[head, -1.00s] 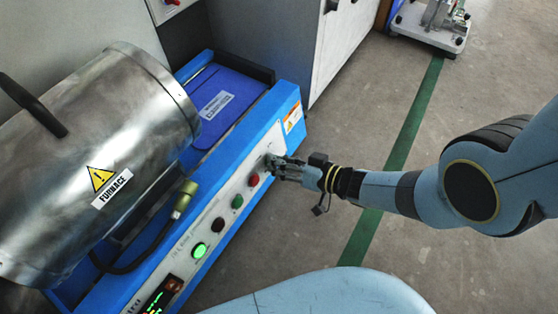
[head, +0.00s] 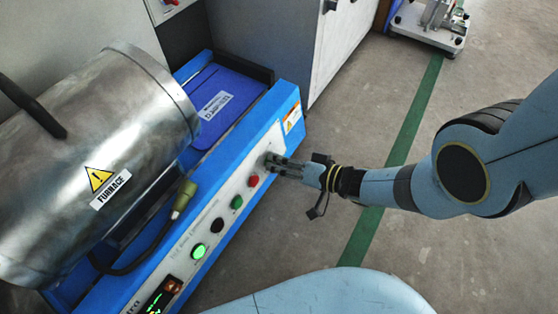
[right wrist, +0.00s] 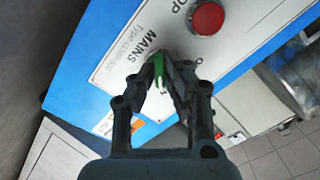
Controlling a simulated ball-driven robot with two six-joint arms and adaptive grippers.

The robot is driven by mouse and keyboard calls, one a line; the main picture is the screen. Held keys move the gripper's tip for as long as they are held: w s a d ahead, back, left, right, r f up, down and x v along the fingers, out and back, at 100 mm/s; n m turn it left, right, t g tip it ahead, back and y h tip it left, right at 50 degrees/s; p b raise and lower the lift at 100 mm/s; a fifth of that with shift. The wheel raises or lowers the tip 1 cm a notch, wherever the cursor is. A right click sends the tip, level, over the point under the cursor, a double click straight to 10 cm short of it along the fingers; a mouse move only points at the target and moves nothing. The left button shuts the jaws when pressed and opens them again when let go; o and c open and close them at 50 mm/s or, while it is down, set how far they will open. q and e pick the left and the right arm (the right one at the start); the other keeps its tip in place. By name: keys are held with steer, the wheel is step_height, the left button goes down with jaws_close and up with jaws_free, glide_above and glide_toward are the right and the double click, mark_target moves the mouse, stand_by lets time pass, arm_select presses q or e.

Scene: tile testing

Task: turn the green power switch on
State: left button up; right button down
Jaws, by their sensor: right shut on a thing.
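The green power switch (right wrist: 159,66) sits on the white panel beside the printed word MAINS in the right wrist view. My right gripper (right wrist: 163,82) has its two fingers on either side of the switch and is shut on it. In the head view my right gripper (head: 273,162) reaches the far right end of the panel, and its fingers hide the switch. I cannot tell the switch's exact setting. My left gripper is not in view.
A red button (right wrist: 208,17) is close to the switch. The blue-framed control panel (head: 222,196) also carries a dark green button (head: 236,202), a lit green button (head: 199,251) and a display. The metal furnace (head: 95,165) lies behind it. Open floor is at the right.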

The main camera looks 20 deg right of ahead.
steer(key=shift+w+a+r, duration=0.1)
steer(key=shift+w+r, duration=0.05)
steer(key=shift+w, duration=0.1)
steer(key=c, duration=1.4)
jaws_free()
steer(key=shift+s, duration=0.1)
steer(key=v, duration=1.2)
